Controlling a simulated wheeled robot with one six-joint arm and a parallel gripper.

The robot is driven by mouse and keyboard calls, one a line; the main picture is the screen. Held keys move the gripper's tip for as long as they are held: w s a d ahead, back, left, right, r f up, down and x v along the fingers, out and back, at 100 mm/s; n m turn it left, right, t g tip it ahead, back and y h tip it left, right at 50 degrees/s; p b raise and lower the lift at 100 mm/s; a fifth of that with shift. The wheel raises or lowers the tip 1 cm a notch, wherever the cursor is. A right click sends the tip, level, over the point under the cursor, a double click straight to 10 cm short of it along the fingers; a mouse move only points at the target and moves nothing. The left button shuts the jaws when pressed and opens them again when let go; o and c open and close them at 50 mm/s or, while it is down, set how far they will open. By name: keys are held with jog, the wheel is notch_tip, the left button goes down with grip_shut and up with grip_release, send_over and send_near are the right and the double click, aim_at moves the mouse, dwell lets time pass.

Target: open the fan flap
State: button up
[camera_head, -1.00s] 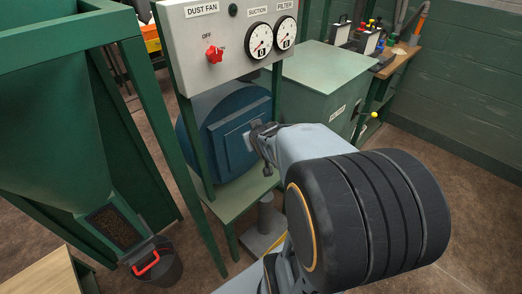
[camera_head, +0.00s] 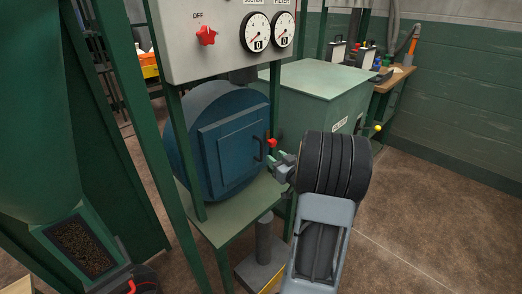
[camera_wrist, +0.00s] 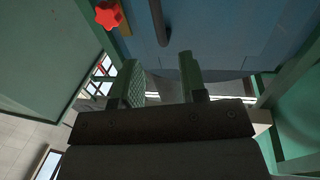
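The fan flap (camera_head: 232,150) is a square blue door on the front of the round blue fan housing (camera_head: 188,118). It looks closed. A dark upright bar handle (camera_head: 259,150) is on its right side, and a red knob (camera_head: 272,142) sits just right of it. My gripper (camera_head: 278,164) is just right of the flap, near the handle and knob. In the wrist view, my gripper (camera_wrist: 160,68) is open and empty. The handle (camera_wrist: 159,22) lies ahead of the gap between the fingers, apart from them. The red star-shaped knob (camera_wrist: 108,15) is at upper left.
The fan stands on a green table (camera_head: 225,213) under a grey panel with a red switch (camera_head: 206,35) and two gauges. A green filter box (camera_head: 318,90) stands behind right. A green hopper (camera_head: 40,110) is at left. Floor at right is clear.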

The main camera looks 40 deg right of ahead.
aim_at(262, 148)
jog(key=w+b, duration=0.1)
jog(key=w, duration=0.8)
jog(key=shift+d, duration=0.1)
grip_shut()
dwell(0.4)
